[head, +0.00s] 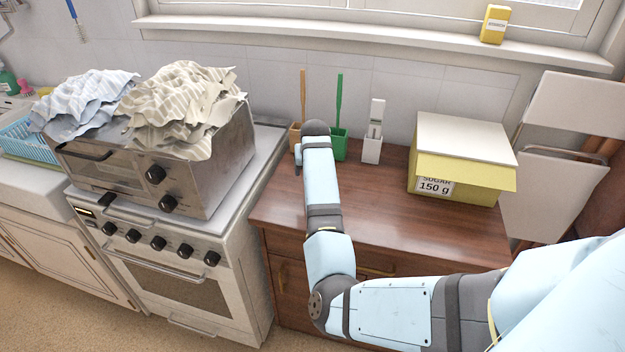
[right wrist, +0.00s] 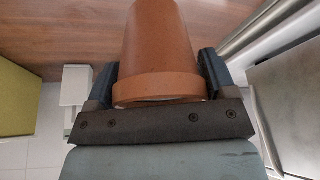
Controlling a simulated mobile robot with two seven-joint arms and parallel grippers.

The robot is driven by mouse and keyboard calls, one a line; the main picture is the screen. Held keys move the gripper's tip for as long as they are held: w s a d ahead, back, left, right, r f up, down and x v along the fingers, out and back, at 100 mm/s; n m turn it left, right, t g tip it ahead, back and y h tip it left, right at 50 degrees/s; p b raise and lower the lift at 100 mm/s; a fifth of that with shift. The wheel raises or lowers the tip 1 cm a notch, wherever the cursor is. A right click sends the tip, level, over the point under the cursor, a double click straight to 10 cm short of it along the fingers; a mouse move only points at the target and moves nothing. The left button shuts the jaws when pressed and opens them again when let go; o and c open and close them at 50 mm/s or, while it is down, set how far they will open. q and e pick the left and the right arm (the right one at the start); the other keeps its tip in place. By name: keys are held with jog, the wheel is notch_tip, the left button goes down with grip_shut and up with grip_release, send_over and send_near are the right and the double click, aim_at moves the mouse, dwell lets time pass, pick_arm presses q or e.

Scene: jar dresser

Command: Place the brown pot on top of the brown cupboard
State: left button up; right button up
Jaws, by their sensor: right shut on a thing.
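The brown pot (right wrist: 158,45) is a terracotta flowerpot in the right wrist view, its wide rim toward my gripper's palm and its narrow end pointing away. My right gripper (right wrist: 158,76) is shut on it, with one dark blue finger on each side. In the head view my right arm reaches over the brown cupboard (head: 376,215); the pot and fingers are hidden there by the arm. The cupboard's wooden top also shows behind the pot in the wrist view (right wrist: 60,40). I cannot tell whether the pot touches it. My left gripper is out of view.
A yellow sugar box (head: 455,170) stands on the cupboard's right. A brown brush holder (head: 295,137), a green one (head: 340,145) and a white one (head: 372,150) line the back. The stove (head: 175,270) stands left, with a cloth-covered oven (head: 205,170). The cupboard top's middle is clear.

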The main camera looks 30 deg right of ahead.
jog(key=shift+f, duration=2.35)
jog(key=o, duration=1)
jog(key=shift+f, duration=0.15)
jog(key=v, duration=1.2)
jog(key=shift+s, duration=0.1)
